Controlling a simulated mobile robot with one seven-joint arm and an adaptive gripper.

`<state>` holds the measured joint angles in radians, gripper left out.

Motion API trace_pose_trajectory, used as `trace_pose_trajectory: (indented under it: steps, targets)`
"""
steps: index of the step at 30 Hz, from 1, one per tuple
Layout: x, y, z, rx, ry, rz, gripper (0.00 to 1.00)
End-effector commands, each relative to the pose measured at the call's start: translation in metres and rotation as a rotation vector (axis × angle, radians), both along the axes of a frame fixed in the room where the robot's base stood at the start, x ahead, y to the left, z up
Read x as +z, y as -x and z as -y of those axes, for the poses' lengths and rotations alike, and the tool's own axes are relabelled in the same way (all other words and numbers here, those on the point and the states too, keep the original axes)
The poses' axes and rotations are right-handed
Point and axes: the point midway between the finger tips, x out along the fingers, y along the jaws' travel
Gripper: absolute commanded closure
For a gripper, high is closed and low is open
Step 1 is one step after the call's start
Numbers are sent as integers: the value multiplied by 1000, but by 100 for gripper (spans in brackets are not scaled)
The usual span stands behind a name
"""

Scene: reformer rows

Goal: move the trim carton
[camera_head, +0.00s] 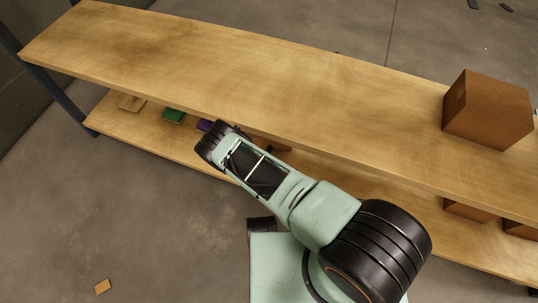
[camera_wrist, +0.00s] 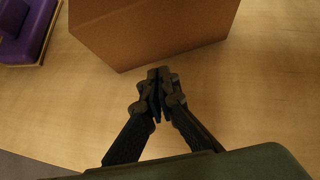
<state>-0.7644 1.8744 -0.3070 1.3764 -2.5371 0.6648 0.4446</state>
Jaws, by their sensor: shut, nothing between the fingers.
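A plain brown carton (camera_wrist: 150,30) stands on the wooden shelf just beyond my gripper in the wrist view. Its upper part is cut off by the picture's top edge. My gripper (camera_wrist: 160,74) is shut and empty, its fingertips close to the carton's lower edge with a small strip of shelf between. In the head view my arm reaches to the lower shelf and hides my gripper; a sliver of brown (camera_head: 278,143) shows beside the arm. Another brown carton (camera_head: 490,108) sits on the upper shelf at right. No label shows which is the trim carton.
The upper shelf (camera_head: 230,65) overhangs the lower shelf (camera_head: 150,138). A purple item (camera_wrist: 25,35) stands left of the near carton. A green item (camera_head: 173,116) lies farther left. More brown cartons (camera_head: 467,211) stand lower right. The upper shelf's left and middle are clear.

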Motion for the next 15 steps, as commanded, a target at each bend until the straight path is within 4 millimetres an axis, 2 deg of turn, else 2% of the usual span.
trace_pose_trajectory:
  steps: [1, 3, 7, 15]
  targets:
    - [3, 3, -3, -1, -1, 0, 100]
    - [23, 17, -3, -2, 1, -1, 100]
    - [43, 38, -5, -1, 1, -1, 100]
    - [68, 67, -8, -1, 1, -1, 100]
